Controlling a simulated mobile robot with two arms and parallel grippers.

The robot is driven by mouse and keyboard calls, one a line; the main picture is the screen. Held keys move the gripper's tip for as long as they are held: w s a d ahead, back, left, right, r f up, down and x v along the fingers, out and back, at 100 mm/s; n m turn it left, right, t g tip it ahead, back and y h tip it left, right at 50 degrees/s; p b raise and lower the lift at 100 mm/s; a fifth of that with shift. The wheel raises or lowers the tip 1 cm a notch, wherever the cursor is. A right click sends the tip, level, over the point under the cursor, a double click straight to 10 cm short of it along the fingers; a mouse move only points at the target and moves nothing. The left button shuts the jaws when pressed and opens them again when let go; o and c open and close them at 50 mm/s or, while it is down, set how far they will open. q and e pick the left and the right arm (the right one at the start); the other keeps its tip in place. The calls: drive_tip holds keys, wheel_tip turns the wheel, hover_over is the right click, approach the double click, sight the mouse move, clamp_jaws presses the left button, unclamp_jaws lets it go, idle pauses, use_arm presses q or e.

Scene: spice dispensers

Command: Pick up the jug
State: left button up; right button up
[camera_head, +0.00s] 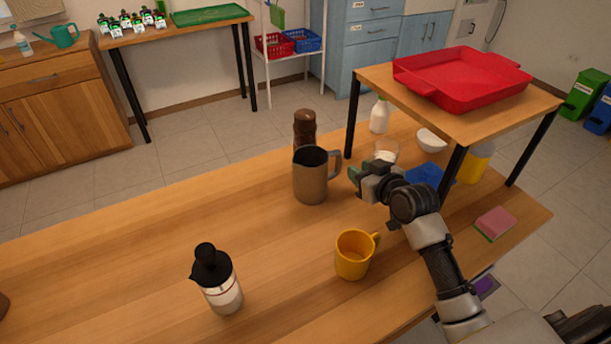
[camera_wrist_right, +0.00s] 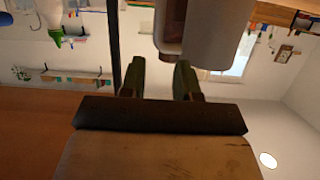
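The jug (camera_head: 311,178) is a grey metal pitcher standing upright on the wooden table, with its handle on its right side. My right gripper (camera_head: 358,174) is just to the right of the jug's handle. In the right wrist view, its two green fingers (camera_wrist_right: 159,80) are apart with nothing visible between them. A large grey shape, which looks like the jug (camera_wrist_right: 215,35), is beyond the fingertips there. I cannot tell whether the fingers touch the handle. My left gripper is not in view.
A brown grinder (camera_head: 304,127) stands right behind the jug. A yellow mug (camera_head: 353,257) and a black-topped dispenser (camera_head: 222,285) stand nearer. A raised stand with a red tray (camera_head: 462,78) is at the right, with a white bottle (camera_head: 379,116) beside it.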

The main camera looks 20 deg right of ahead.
sight(341, 157)
drive_tip(key=x, duration=0.4)
drive_tip(key=shift+w+r, duration=0.1)
drive_tip(key=shift+w, duration=0.25)
drive_tip(key=shift+w+a+f, duration=0.1)
drive_tip(key=shift+w+f, duration=0.15)
drive_tip(key=shift+w, duration=0.4)
drive_tip(key=x, duration=0.3)
drive_tip(key=shift+w, duration=0.15)
drive_tip(key=shift+w+f, duration=0.2)
drive_tip(key=shift+w, duration=0.2)
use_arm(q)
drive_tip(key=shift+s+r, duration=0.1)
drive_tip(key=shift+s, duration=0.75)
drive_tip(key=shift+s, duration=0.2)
use_arm(e)
clamp_jaws()
drive_tip(key=shift+r, duration=0.15)
